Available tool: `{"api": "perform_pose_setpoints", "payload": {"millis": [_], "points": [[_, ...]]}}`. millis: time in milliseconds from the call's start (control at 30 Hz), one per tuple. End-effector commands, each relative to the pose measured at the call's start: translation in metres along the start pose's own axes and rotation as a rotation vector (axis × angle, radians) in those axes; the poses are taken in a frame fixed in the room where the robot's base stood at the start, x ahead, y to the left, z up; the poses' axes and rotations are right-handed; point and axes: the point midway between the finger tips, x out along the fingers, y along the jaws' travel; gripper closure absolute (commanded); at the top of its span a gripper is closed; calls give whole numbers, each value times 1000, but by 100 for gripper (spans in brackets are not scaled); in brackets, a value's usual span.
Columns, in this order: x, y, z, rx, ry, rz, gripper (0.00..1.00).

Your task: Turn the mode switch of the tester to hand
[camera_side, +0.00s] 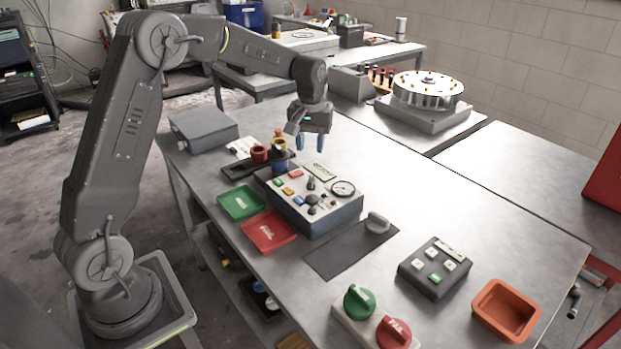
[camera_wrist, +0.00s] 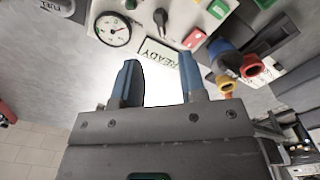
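The tester (camera_side: 318,222) is a grey box with a light panel on the bench. Its panel has coloured buttons, a round gauge (camera_side: 343,187), a READY display (camera_side: 321,171) and black knobs. A small black knob (camera_side: 311,184) stands between the gauge and the buttons and looks like the mode switch; its label and setting are unreadable. In the wrist view, that black knob (camera_wrist: 160,17) is at the top, beside the gauge (camera_wrist: 113,30). My gripper (camera_side: 310,144) is open and empty above the tester's far edge, apart from the knob. Its fingers (camera_wrist: 160,84) also show in the wrist view.
Red, yellow and blue parts (camera_side: 259,154) stand beside the tester in a black tray. Green (camera_side: 241,202) and red (camera_side: 268,231) trays lie at its left. A dark mat (camera_side: 330,258), a button box (camera_side: 434,270) and an orange tray (camera_side: 506,312) are at the right front.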

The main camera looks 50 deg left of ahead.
Motion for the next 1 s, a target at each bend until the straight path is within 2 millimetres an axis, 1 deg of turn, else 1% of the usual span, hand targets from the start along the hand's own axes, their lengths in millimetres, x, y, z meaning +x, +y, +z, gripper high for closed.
{"api": "perform_pose_setpoints", "payload": {"millis": [33,300,400,500,700,933,967,1000], "points": [[12,0,1,1,-5,-2,62],[67,0,1,1,-4,-2,62],[83,0,1,1,-4,-2,62],[94,0,1,1,-2,-1,62],[104,0,0,1,0,0,62],[104,0,0,1,0,0,62],[104,0,0,1,0,0,63],[104,0,0,1,0,0,66]]}}
